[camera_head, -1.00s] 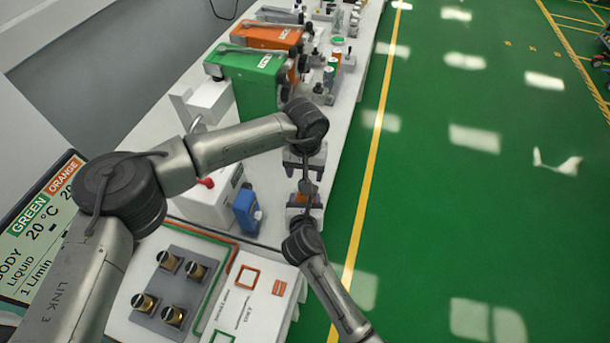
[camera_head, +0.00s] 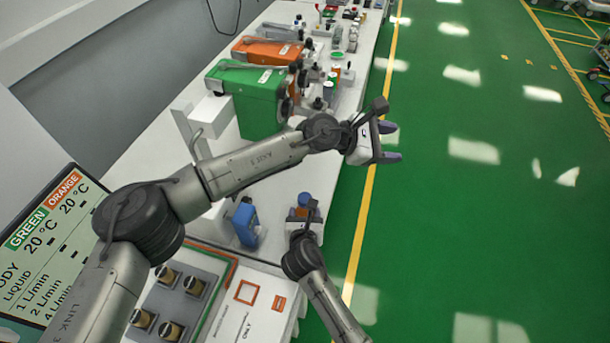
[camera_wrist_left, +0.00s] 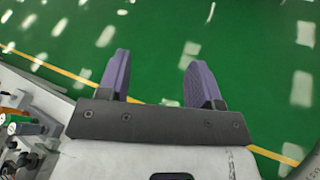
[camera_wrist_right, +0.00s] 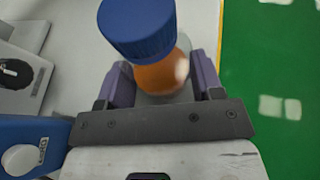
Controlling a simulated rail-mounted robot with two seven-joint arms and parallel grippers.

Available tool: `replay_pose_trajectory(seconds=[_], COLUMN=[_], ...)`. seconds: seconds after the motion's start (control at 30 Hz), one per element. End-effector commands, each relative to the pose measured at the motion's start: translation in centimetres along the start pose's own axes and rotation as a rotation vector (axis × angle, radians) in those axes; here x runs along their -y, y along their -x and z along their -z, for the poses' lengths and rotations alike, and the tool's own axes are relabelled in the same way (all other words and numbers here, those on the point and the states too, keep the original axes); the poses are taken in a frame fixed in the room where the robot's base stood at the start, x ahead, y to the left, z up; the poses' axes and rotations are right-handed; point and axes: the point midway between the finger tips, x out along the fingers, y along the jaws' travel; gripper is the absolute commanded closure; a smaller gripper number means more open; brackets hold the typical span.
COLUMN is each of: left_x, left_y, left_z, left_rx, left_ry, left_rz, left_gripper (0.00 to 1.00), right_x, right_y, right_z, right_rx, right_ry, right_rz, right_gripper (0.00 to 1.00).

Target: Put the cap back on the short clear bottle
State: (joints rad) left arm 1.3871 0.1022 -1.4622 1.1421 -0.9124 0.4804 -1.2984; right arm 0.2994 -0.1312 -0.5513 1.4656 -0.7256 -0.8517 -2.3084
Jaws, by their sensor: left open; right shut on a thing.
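The short clear bottle (camera_wrist_right: 165,74) with orange contents stands between the fingers of my right gripper (camera_wrist_right: 162,82), which is shut on it. The blue cap (camera_wrist_right: 137,28) sits over the bottle's mouth; I cannot tell how tightly. In the head view the blue cap (camera_head: 304,199) shows above my right gripper (camera_head: 304,214), near the counter's right edge. My left gripper (camera_head: 391,142) is open and empty, out beyond the counter edge above the green floor. Its two purple fingers (camera_wrist_left: 157,75) have only floor between them in the left wrist view.
A blue device (camera_head: 245,222) stands left of the bottle. Green (camera_head: 245,90) and orange (camera_head: 268,50) boxes stand further back, with several small bottles beside them. A panel with brass-coloured fittings (camera_head: 165,307) is at the front left. Open floor lies to the right.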

Motion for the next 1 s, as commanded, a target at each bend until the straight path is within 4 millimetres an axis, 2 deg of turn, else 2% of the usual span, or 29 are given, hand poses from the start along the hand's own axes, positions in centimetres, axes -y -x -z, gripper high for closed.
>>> replay_pose_trajectory(seconds=[0.1, 0.17, 0.33, 0.47, 0.53, 0.67, 0.77, 0.8, 0.87, 1.0], left_x=[-3.4, -5.2, -9.9, -12.6, -13.4, -13.8, -13.0, -12.4, -11.2, -7.5], left_y=[0.4, 0.9, 3.4, 5.6, 6.8, 8.7, 9.8, 10.2, 10.6, 11.4], left_z=[-2.6, -3.4, -3.6, -1.7, -0.1, 3.5, 6.4, 7.6, 9.2, 12.3], left_rx=[0.181, 0.277, 0.562, 0.796, 0.928, 1.188, 1.402, -1.379, -1.311, -1.165], left_ry=[0.398, 0.607, 1.206, 1.662, 1.903, 2.328, 2.625, -2.525, -2.312, -1.834], left_rz=[-0.180, -0.260, -0.455, -0.586, -0.655, -0.794, -0.922, 0.909, 0.873, 0.833], left_gripper=[0.41, 0.41, 0.41, 0.41, 0.41, 0.41, 0.41, 0.41, 0.41, 0.41], right_x=[0.0, 0.0, 0.0, 0.0, 0.0, 0.0, 0.0, 0.0, 0.0, 0.0], right_y=[0.0, 0.0, 0.0, 0.0, 0.0, 0.0, 0.0, 0.0, 0.0, 0.0], right_z=[0.1, 0.1, 0.1, 0.1, 0.0, 0.0, 0.0, 0.0, 0.0, 0.0], right_rx=[-0.001, -0.001, -0.001, -0.001, -0.001, -0.001, -0.001, -0.001, -0.001, -0.001], right_ry=[0.000, 0.000, 0.000, 0.000, 0.000, 0.000, 0.000, 0.000, 0.000, 0.000], right_rz=[0.000, 0.000, 0.000, 0.000, 0.000, 0.000, 0.000, 0.000, 0.000, 0.000], right_gripper=[1.00, 1.00, 1.00, 1.00, 1.00, 1.00, 1.00, 1.00, 1.00, 1.00])
